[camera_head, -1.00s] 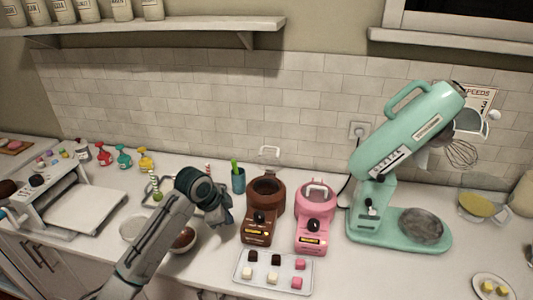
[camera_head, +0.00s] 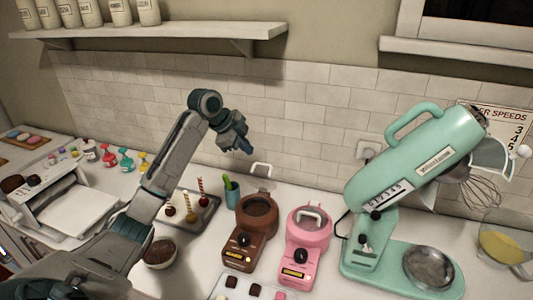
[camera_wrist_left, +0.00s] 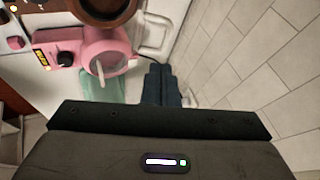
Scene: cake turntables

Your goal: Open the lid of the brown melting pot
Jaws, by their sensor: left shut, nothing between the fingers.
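The brown melting pot (camera_head: 249,236) stands on the counter, its round opening showing from above. Its lid is open, tipped up at the back, with the white handle (camera_head: 262,167) standing above the rear rim. In the left wrist view the brown pot's rim (camera_wrist_left: 73,8) is at the top edge and a white handle (camera_wrist_left: 157,36) is beside it. My left gripper (camera_head: 244,147) is shut and empty, raised above and behind the brown pot, apart from the handle. Its closed fingers also show in the left wrist view (camera_wrist_left: 160,80). My right gripper is out of view.
The pink melting pot (camera_head: 309,240) stands just right of the brown one, its lid down. A mint stand mixer (camera_head: 400,170) is farther right. The tiled wall is close behind.

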